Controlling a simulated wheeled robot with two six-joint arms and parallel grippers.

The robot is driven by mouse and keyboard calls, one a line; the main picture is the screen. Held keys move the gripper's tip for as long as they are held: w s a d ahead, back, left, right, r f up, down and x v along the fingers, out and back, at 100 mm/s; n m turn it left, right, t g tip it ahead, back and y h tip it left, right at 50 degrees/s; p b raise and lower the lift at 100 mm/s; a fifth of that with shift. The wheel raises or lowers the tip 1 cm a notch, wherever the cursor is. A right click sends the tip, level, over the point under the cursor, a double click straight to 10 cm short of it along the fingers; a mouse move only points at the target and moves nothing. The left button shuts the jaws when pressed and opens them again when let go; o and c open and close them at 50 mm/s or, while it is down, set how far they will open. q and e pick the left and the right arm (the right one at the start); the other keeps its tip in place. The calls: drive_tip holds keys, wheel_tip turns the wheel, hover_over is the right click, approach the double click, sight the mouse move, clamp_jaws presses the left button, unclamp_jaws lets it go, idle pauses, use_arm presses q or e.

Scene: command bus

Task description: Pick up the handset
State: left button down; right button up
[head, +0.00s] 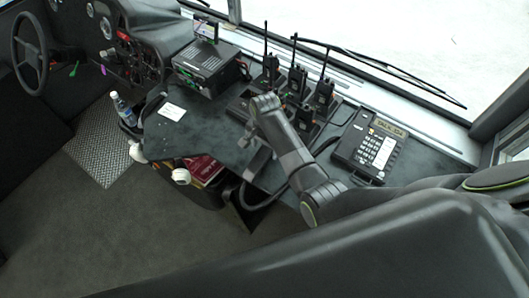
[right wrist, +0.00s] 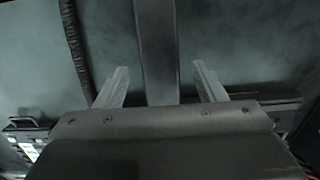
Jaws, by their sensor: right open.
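In the right wrist view a long dark bar, which looks like the handset (right wrist: 156,35), runs from the top edge down between the two fingers of my right gripper (right wrist: 160,70). The fingers are open, one on each side, with a gap to the bar. Its lower end is hidden behind the gripper body. In the head view my right gripper (head: 258,162) is over the counter's front part, left of the desk phone (head: 368,146). There I cannot make out the handset clearly past my arm. My left gripper is not in view.
A black cord (head: 262,204) curves along the counter (head: 210,128) edge; a cord (right wrist: 74,40) also shows in the wrist view. Several handheld radios (head: 297,84) with tall antennas stand behind my arm. A radio unit (head: 207,66) and a bottle (head: 122,110) are farther left.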

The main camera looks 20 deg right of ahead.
drive_tip(key=shift+f, duration=1.35)
drive_tip(key=c, duration=1.2)
drive_tip(key=shift+o, duration=0.2)
drive_tip(key=shift+r, duration=0.1)
